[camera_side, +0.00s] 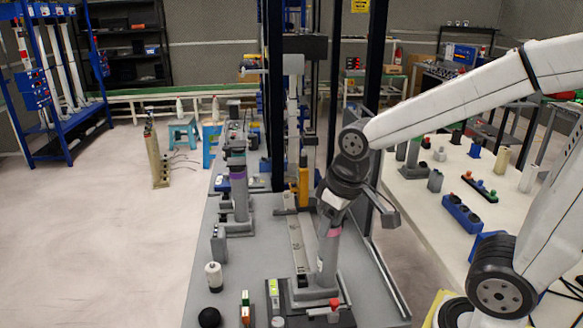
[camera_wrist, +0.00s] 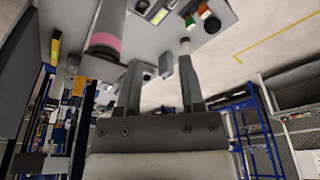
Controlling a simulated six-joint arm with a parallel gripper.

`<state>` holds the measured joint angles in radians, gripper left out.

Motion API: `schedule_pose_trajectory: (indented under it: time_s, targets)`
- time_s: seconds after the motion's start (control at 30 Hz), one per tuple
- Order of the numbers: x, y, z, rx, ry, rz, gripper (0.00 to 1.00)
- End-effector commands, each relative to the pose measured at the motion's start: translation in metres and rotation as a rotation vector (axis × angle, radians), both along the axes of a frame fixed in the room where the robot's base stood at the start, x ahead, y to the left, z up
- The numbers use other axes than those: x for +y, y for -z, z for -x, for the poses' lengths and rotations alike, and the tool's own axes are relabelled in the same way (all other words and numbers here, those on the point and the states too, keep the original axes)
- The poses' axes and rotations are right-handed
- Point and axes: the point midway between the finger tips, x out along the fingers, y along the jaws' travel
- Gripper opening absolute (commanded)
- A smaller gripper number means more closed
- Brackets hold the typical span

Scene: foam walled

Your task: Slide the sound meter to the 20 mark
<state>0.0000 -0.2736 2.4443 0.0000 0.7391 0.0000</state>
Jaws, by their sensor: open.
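I cannot pick out the sound meter with certainty. A small device with a yellow-green face (camera_side: 273,290) stands near the front of the grey bench; a similar yellow-green face (camera_wrist: 159,15) shows at the top of the wrist view. A long pale rail (camera_side: 298,240) runs along the bench; its marks are too small to read. A grey cylinder with a pink band (camera_side: 328,245) stands beside the rail, and it also shows in the wrist view (camera_wrist: 105,28). My gripper (camera_wrist: 160,56) is open, with nothing seen held between its fingers. In the side view it hangs above the bench, close over the cylinder.
A second cylinder with a purple band (camera_side: 239,196) stands left of the rail. A white bottle (camera_side: 213,276), a black ball (camera_side: 209,318) and a small button block (camera_side: 245,308) sit at the front left. Dark upright posts (camera_side: 373,70) rise behind.

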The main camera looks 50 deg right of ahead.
Motion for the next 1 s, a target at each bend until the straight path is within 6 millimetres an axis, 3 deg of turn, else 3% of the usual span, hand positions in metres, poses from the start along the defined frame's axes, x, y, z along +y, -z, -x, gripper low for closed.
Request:
schedule_pose_trajectory:
  time_s: [0.1, 0.57, 0.77, 1.0]
  targets:
    - [0.0, -0.015, 0.0, -0.005, 0.0, 0.0, 0.5]
    - [-0.016, -0.015, -0.053, -0.147, 0.323, -0.102, 0.5]
    - [-0.034, -0.017, -0.092, -0.258, 0.566, -0.194, 0.5]
    - [-0.075, -0.02, -0.153, -0.457, 0.968, -0.387, 0.5]
